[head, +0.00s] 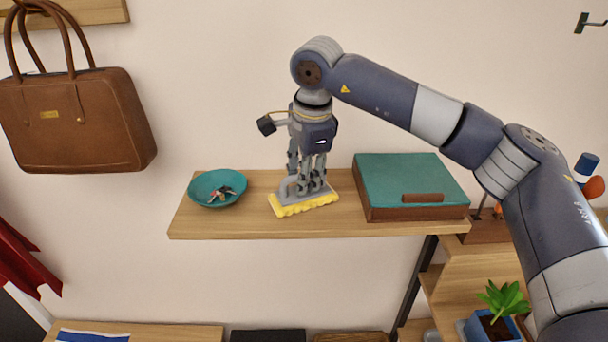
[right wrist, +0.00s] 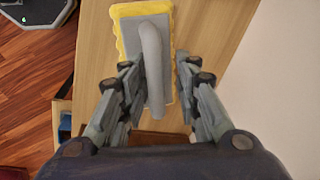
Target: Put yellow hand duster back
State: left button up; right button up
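The yellow hand duster (head: 290,207) has a yellow fringe, a grey base and a grey handle. It lies on the wooden wall shelf (head: 230,228), between a teal bowl and a teal-topped box. My right gripper (head: 311,184) points down over the duster. In the right wrist view its fingers (right wrist: 163,78) stand apart on either side of the duster's handle (right wrist: 152,55). The left finger looks close to the handle and a gap shows at the right finger; I cannot tell whether either touches. My left gripper is not in view.
The teal bowl (head: 204,191) holds small items, perhaps keys. The teal-topped box (head: 410,177) stands to the right. A brown handbag (head: 85,125) hangs at the left. A potted plant (head: 497,310) is low at the right. Bare shelf shows between bowl and duster.

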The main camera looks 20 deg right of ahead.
aim_at(309, 195)
jog(key=shift+r, duration=0.6)
notch_tip(309, 195, up, 11)
jog(key=s+b, duration=0.2)
jog(key=shift+s+d, duration=0.15)
jog(key=shift+f, duration=0.1)
